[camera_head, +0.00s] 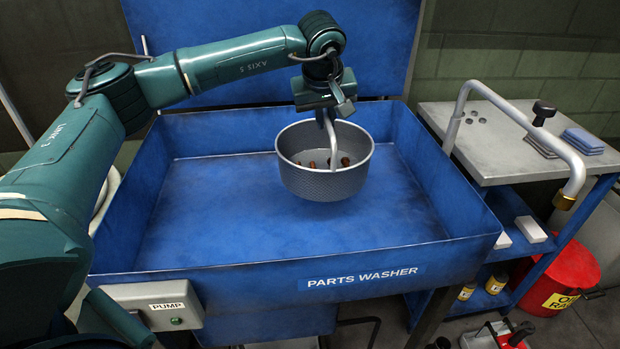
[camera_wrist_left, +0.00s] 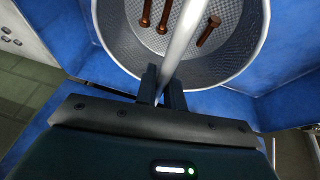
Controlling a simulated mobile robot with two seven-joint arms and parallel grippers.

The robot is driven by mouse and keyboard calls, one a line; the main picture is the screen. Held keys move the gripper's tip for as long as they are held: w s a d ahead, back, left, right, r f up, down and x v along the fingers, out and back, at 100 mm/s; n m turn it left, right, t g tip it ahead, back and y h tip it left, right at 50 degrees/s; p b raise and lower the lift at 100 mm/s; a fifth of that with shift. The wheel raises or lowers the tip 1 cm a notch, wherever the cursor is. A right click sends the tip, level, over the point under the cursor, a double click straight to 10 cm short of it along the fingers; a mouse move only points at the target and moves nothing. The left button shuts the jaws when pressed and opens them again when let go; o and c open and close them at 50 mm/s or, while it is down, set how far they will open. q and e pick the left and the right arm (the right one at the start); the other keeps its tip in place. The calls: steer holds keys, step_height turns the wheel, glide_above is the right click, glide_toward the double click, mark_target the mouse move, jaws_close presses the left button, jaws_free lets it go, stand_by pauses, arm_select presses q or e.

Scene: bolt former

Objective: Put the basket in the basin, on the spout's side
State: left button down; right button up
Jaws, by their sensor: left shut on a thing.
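A grey mesh basket (camera_head: 325,183) with brown bolts in it is over the back right part of the blue basin (camera_head: 230,225). My left gripper (camera_head: 328,108) is above it, shut on its upright handle. The left wrist view shows the handle between the fingers (camera_wrist_left: 162,88) and the basket (camera_wrist_left: 225,72) beyond, with bolts on its mesh floor. The basket looks level; I cannot tell whether its underside touches the basin floor. The bent grey spout (camera_head: 530,133) with a brass tip stands to the right, outside the basin. My right gripper is not in view.
The basin's right wall (camera_head: 440,180) lies between the basket and the side table (camera_head: 490,165). A pump box (camera_head: 155,305) is on the front left. A red oil bin (camera_head: 568,278) stands at the lower right. The basin's left and front floor is clear.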

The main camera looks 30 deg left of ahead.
arm_select(q)
step_height(320, 180, down, 8)
steer(key=shift+f, duration=0.1)
stand_by(0.4)
steer(key=c, duration=1.5)
jaws_free()
steer(key=v, duration=1.2)
